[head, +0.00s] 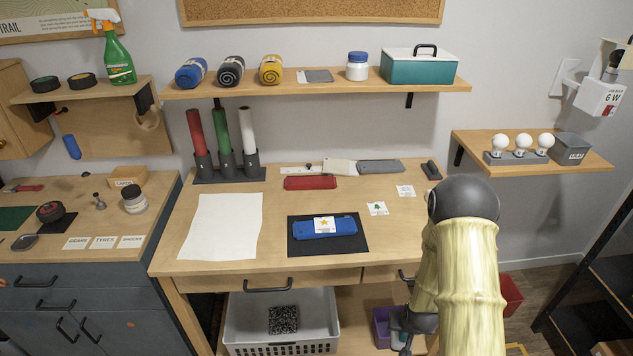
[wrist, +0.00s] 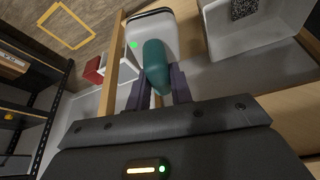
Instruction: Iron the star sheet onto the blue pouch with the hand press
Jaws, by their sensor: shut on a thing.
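The blue pouch (head: 335,231) lies flat on a black mat (head: 300,247) on the middle desk. The star sheet (head: 325,224), a white square with a yellow star, lies on top of the pouch. In the wrist view my gripper (wrist: 159,88) is shut on the teal handle of the hand press (wrist: 156,62). The press's pale body lies beyond the handle, with a green light beside it. In the head view my arm reaches down past the desk's front right, and the gripper is low there, mostly hidden.
A second sheet with a green tree (head: 377,208) lies right of the mat. A white paper (head: 222,226) lies at left, and a red case (head: 310,183) behind. The desk's front edge lies near my arm.

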